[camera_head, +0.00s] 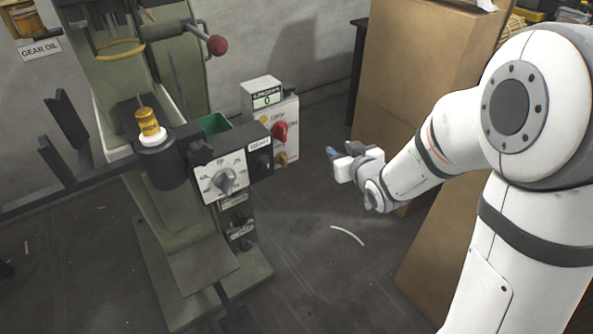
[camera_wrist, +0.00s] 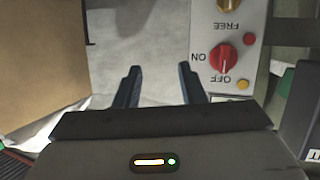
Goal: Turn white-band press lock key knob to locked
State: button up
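The green press (camera_head: 185,235) stands left of centre, with a white ring (camera_head: 152,138) under its yellow cylinder. On its right is a light switch box (camera_head: 288,112) with a red knob (camera_head: 280,132) and a small orange-yellow knob (camera_head: 281,158) below. In the wrist view, the box appears upside down. Its red knob (camera_wrist: 223,59) sits between ON and OFF; another knob (camera_wrist: 231,4) beside FREE is cut off at the top. The lock key knob's setting cannot be read. My gripper (camera_head: 338,154) is open and empty, apart from the box; its fingers (camera_wrist: 160,88) show left of it in the wrist view.
A dial box (camera_head: 222,178) and a dark box (camera_head: 260,160) stick out from the press front. A red-ball lever (camera_head: 217,45) is above. A tall cardboard box (camera_head: 410,80) stands behind my arm. Open floor (camera_head: 325,240) lies between press and arm.

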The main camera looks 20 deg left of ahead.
aim_at(286, 158)
jog(key=s+a+f+n+y+b, duration=0.2)
jog(key=a+f+y+b, duration=0.35)
jog(key=a+f, duration=0.3)
jog(key=shift+y, duration=0.25)
jog(key=x, duration=0.2)
jog(key=b+x, duration=0.1)
jog(key=x, duration=0.2)
jog(key=f+b+x, duration=0.1)
jog(key=x, duration=0.1)
jog(key=shift+a, duration=0.4)
jog(key=shift+s, duration=0.1)
grip_shut()
jog(key=shift+d, duration=0.15)
